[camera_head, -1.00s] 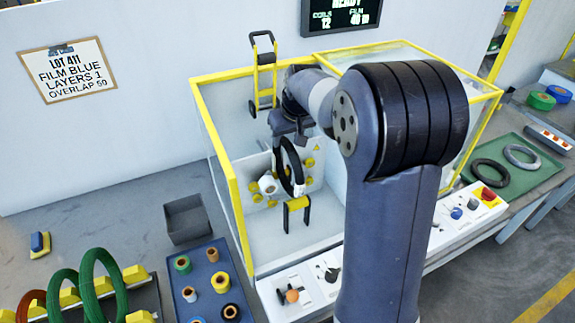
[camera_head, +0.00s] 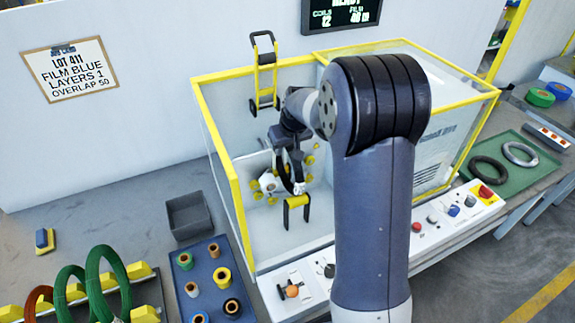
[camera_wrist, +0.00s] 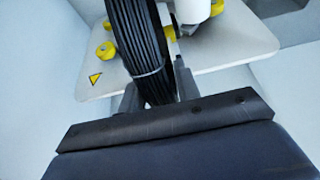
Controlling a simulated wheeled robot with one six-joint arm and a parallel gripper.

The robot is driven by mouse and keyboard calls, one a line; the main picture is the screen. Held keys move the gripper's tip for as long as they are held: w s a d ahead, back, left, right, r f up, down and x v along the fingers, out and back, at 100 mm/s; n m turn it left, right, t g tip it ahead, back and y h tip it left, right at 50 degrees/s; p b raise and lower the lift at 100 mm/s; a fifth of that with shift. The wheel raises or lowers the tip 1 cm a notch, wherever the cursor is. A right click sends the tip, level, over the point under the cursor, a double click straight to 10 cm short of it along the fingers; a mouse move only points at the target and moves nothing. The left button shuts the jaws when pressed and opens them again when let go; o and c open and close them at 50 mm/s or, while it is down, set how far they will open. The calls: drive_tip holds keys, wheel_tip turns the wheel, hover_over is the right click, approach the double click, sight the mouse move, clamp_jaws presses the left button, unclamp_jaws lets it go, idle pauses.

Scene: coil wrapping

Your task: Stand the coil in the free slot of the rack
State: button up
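The black coil (camera_wrist: 140,40) stands upright in the wrapping machine, with a pale tie around its bundle in the wrist view. In the head view it is a thin dark ring (camera_head: 284,176), its top hidden by my gripper (camera_head: 293,160). My gripper's two fingers (camera_wrist: 158,92) lie on either side of the bundle, and I see no clear gap between them and it. The rack (camera_head: 160,292) is at the lower left, cut off by the picture edge. Green coils (camera_head: 127,285) and a red-brown coil (camera_head: 38,300) stand in it. Its free slot cannot be made out clearly.
Yellow rollers (camera_wrist: 105,50) and a white plate (camera_wrist: 235,45) are close to the coil. The yellow-edged guard frame (camera_head: 222,180) surrounds it. A grey bin (camera_head: 188,215) and a blue tray of spools (camera_head: 208,262) stand between machine and rack. A yellow-topped stand (camera_head: 297,202) is just in front.

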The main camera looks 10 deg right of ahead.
clamp_jaws()
drive_tip(key=shift+r, duration=0.1)
idle(0.9)
